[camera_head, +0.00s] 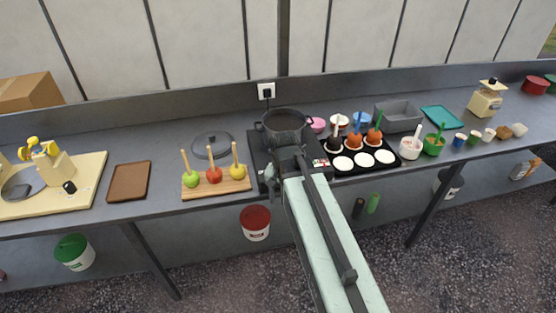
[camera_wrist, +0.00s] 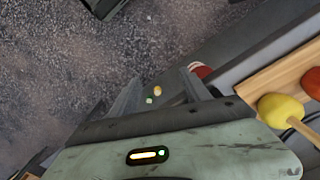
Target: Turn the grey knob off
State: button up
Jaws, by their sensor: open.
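The dark cooker (camera_head: 258,152) stands on the worktop in the head view, with a dark pot (camera_head: 284,122) on it. My arm reaches up to the front of the cooker and covers much of it. I cannot make out the grey knob in either view; my arm may hide it. My gripper (camera_wrist: 160,88) shows in the wrist view with its two fingers apart and nothing held between them. It is beside the worktop's front edge, over the floor as that view shows it. In the head view its fingers are hard to make out.
Toffee apples on a wooden board (camera_head: 240,187) stand left of the cooker, near the front edge. A black tray (camera_head: 349,171) with cups is close on its right. A red-topped bucket (camera_head: 256,231) sits below the worktop. Floor in front is mostly clear.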

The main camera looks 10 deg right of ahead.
jog(key=w+r+m+p, duration=0.3)
jog(key=r+m, duration=0.1)
jog(key=m, duration=0.2)
jog(key=w+r+m+p, duration=0.3)
jog(key=w+m, duration=0.1)
jog(key=m, duration=0.1)
jog(key=w+r+m+p, duration=0.3)
jog(key=w+r+m, duration=0.1)
jog(key=m, duration=0.2)
jog(key=shift+w+d+r+m, duration=0.1)
jog(key=shift+w+r+m, duration=0.1)
jog(key=shift+r+m, duration=0.15)
jog(key=shift+w+m, duration=0.15)
jog(key=shift+m, duration=0.3)
notch_tip(320, 180, down, 8)
jog(key=b, duration=0.8)
jog(key=shift+f, duration=0.1)
